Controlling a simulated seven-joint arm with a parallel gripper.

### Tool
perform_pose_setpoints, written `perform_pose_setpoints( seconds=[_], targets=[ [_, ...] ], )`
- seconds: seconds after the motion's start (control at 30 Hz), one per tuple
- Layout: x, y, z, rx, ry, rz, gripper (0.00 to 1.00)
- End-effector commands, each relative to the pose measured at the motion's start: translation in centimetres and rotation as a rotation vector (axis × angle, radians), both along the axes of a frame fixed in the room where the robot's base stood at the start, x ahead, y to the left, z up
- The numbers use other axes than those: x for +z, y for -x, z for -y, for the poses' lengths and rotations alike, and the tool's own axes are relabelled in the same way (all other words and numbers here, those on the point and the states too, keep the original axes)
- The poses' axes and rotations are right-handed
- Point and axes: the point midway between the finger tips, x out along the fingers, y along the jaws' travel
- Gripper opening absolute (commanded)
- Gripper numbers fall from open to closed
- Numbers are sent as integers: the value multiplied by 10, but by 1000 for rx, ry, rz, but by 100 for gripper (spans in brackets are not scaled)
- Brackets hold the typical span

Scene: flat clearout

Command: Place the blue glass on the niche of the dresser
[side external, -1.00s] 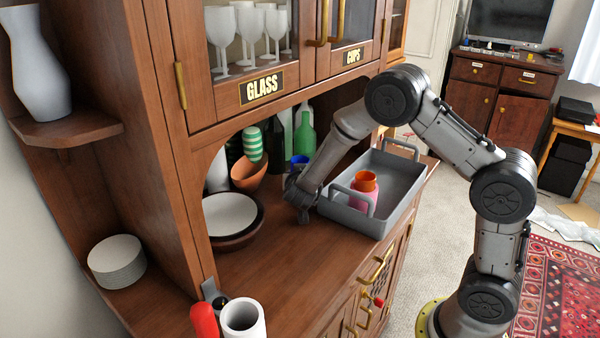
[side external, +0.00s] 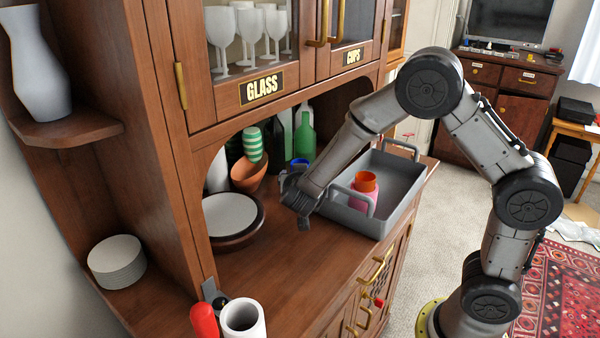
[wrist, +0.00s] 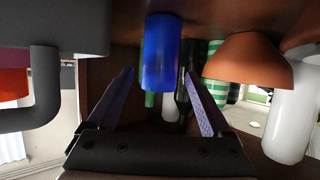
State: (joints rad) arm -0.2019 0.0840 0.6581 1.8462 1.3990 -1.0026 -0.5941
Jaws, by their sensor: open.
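The blue glass (side external: 299,163) stands on the dresser counter by the niche, in front of the green bottle. In the side view my gripper hides most of it. In the wrist view, which is upside down, the blue glass (wrist: 160,55) shows between my two fingers, beyond the palm. My gripper (wrist: 158,75) is open, with a finger on each side of the glass in the picture; I see no clear contact. In the side view my gripper (side external: 296,200) is low over the counter, left of the grey tray. The arched niche (side external: 216,150) is below the glass-fronted cabinet.
A grey tray (side external: 398,185) holds an orange cup (side external: 366,181) and a pink item.

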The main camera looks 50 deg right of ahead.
Motion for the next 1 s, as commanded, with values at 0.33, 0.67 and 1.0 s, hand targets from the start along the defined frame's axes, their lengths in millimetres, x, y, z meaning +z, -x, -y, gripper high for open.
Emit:
perform_pose_setpoints(
  seconds=[0.33, 0.67, 1.0],
  targets=[
    [17, 25, -33, 1, 0, 0, 84],
    [42, 10, -51, 139, -102, 69, 84],
    [128, 44, -137, 753, -384, 77, 84]
  ],
)
